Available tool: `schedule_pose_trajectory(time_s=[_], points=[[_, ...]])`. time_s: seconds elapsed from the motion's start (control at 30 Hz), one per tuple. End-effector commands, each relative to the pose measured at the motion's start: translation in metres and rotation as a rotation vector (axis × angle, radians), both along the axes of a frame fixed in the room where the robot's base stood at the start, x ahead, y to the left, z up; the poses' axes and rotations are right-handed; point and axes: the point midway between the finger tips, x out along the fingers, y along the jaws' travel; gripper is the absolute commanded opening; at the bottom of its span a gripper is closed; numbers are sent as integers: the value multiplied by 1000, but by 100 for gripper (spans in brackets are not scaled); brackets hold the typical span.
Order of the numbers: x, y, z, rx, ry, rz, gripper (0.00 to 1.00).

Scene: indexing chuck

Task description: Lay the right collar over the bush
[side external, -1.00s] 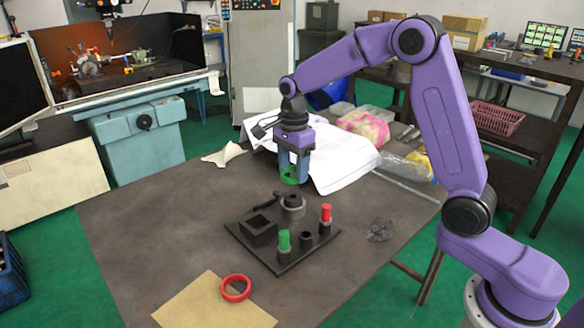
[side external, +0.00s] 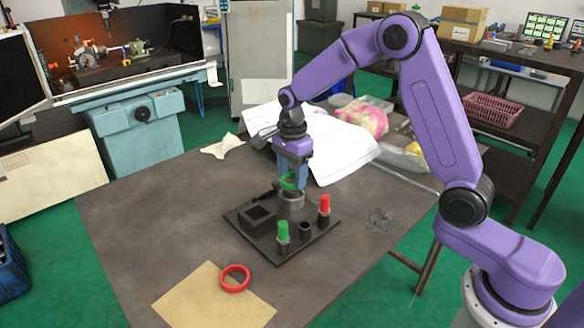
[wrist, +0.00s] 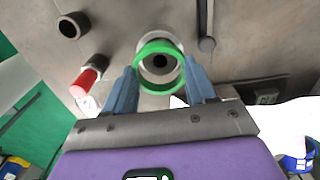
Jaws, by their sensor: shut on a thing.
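My gripper (side external: 291,183) is shut on the green collar (side external: 288,181), with one finger on either side of it. In the wrist view the green collar (wrist: 160,47) sits between the fingertips (wrist: 160,72). The grey bush (side external: 291,202) stands on the dark plate, directly below the collar. In the wrist view the bush's dark bore (wrist: 159,64) shows through the ring, and its grey rim shows slightly beyond the collar's far edge. The collar appears just above the bush; any contact is unclear. A red collar (side external: 235,278) lies flat on brown paper.
The dark plate (side external: 270,252) also carries a square open block (side external: 257,217), a green-topped post (side external: 283,232), a red-topped post (side external: 324,206), a short black tube (side external: 305,230) and a dark handle (side external: 264,193). White paper sheets (side external: 340,150) lie behind. The table's left side is clear.

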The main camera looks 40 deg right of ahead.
Motion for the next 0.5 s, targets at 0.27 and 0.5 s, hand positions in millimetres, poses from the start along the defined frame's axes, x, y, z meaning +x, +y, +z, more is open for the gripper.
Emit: schedule_pose_trajectory(time_s=[0.27,0.5], points=[[0,0,-14,0,0,1,27],[0,1,-21,0,0,1,27]])
